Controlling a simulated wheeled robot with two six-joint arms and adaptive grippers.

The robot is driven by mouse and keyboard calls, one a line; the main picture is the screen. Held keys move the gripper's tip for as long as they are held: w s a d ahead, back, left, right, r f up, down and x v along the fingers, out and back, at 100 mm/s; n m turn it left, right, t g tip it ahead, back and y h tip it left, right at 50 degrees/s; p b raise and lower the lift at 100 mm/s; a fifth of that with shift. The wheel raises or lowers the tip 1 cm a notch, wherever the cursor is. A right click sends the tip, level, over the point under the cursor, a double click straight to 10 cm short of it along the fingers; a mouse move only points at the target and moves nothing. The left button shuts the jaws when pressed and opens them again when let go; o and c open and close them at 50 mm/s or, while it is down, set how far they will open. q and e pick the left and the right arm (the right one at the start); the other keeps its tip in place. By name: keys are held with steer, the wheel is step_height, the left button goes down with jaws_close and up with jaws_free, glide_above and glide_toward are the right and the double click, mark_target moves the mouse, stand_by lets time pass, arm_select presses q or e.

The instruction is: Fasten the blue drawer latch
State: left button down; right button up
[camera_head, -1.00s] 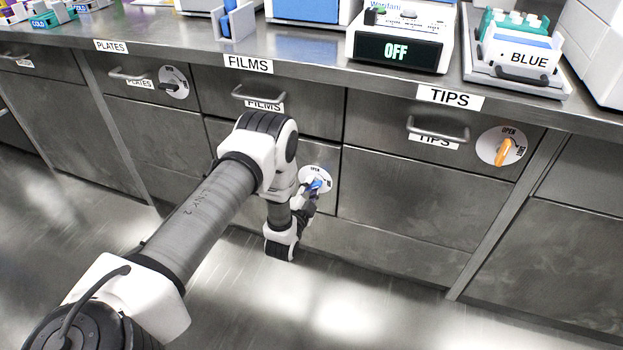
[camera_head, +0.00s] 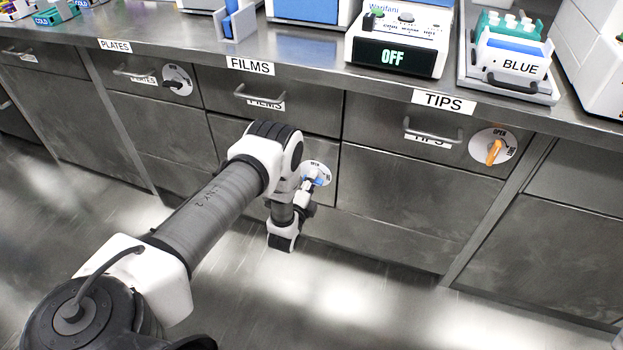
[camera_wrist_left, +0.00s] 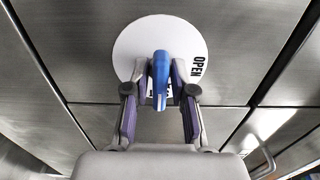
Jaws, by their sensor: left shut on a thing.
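The blue drawer latch (camera_wrist_left: 160,72) is a blue knob on a round white dial plate (camera_wrist_left: 135,45), mounted on the cabinet front. In the left wrist view the knob points down the picture, and the word OPEN shows on the right of the plate. My left gripper (camera_wrist_left: 160,85) has its two fingers on both sides of the knob, shut on it. In the head view the latch (camera_head: 312,182) sits below the FILMS drawer, partly hidden by my left gripper (camera_head: 309,188). Part of the dial's lettering is covered. My right gripper is not in view.
The FILMS drawer handle (camera_head: 258,95) is above, the TIPS drawer handle (camera_head: 433,132) to the right. An orange latch (camera_head: 494,151) and a black latch (camera_head: 172,83) sit on other dials. The bench top holds an OFF-display device (camera_head: 395,50) and a BLUE rack (camera_head: 518,65). The floor is clear.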

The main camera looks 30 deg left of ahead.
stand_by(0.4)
arm_select(q)
steer(key=c, duration=1.2)
jaws_free()
steer(key=shift+o, duration=0.2)
steer(key=v, duration=1.2)
